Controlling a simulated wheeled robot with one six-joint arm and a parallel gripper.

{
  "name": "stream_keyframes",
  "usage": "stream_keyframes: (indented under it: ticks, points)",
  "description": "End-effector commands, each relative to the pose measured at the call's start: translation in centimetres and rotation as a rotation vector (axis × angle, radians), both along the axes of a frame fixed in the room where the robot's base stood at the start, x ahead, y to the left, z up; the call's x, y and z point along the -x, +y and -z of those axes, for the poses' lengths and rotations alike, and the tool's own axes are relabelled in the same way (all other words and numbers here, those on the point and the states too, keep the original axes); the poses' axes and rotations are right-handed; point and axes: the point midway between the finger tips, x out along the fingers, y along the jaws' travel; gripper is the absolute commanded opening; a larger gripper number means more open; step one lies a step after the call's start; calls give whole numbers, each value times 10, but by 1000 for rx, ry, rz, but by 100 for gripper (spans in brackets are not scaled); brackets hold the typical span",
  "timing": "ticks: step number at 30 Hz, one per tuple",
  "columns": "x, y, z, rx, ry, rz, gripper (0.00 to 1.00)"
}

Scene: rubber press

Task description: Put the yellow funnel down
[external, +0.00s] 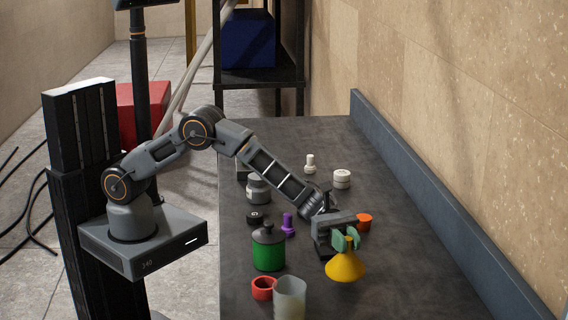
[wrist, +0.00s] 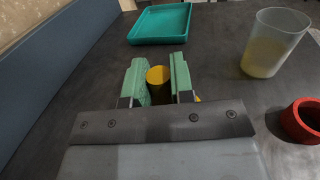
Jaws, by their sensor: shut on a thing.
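The yellow funnel (external: 345,268) hangs in my gripper (external: 346,241), spout up and wide mouth down. The green finger pads of my gripper (wrist: 159,82) are shut on its spout, and the yellow spout (wrist: 158,84) shows between them in the wrist view. The funnel's wide part is mostly hidden below the gripper there. In the external view the funnel is over or on the dark bench top (external: 400,290); I cannot tell whether its rim touches the surface.
A teal tray (wrist: 160,25), a translucent beaker (wrist: 274,42) and a red ring (wrist: 300,121) lie ahead and right in the wrist view. A green jar (external: 268,251), purple piece (external: 288,224) and orange piece (external: 364,222) stand near the gripper. A raised blue-grey edge (external: 430,200) borders the bench.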

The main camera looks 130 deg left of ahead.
Motion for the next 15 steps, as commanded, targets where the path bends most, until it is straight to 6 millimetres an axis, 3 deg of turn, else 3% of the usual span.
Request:
stream_keyframes:
  ticks: [6,15]
  points:
    - [1,0,27,2,2,0,0]
    - [1,0,29,1,1,-1,0]
